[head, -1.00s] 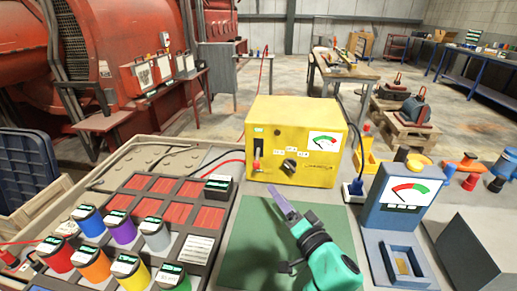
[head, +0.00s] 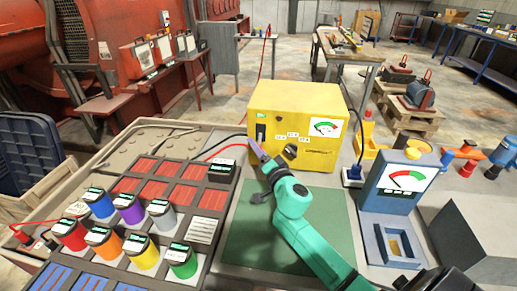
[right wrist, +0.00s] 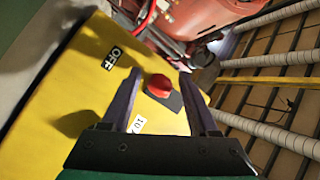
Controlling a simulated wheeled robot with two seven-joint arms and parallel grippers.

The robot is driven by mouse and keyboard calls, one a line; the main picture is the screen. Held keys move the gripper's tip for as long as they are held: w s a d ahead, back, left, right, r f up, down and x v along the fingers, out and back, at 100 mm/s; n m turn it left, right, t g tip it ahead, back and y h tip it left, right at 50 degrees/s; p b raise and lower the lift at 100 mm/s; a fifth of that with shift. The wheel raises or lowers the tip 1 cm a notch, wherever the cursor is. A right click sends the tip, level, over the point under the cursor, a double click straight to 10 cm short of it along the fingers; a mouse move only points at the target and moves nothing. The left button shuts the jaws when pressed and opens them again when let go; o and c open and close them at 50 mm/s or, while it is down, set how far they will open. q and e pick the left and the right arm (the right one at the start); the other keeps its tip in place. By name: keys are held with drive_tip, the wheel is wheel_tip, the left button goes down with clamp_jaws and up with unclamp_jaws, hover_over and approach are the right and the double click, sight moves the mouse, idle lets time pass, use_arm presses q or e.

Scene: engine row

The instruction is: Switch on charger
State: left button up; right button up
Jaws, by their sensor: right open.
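The charger (head: 310,107) is a yellow box on the bench, with a gauge (head: 325,127) and a black knob (head: 290,151) on its front. My right gripper (head: 255,151) is at the left part of that front and covers the red switch there. In the right wrist view, the red switch handle (right wrist: 158,86) on its dark plate lies between the two open fingers of the gripper (right wrist: 160,76). I cannot tell whether either finger touches it. An OFF label (right wrist: 113,56) is on the yellow face (right wrist: 62,92) beside it.
Several coloured jars (head: 131,208) stand in a dark rack left of my right arm. A green mat (head: 240,235) lies before the charger. A blue gauge stand (head: 400,182) is to the right. A red cable (head: 222,150) runs near the charger's left side.

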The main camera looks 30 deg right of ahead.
clamp_jaws()
idle(1.4)
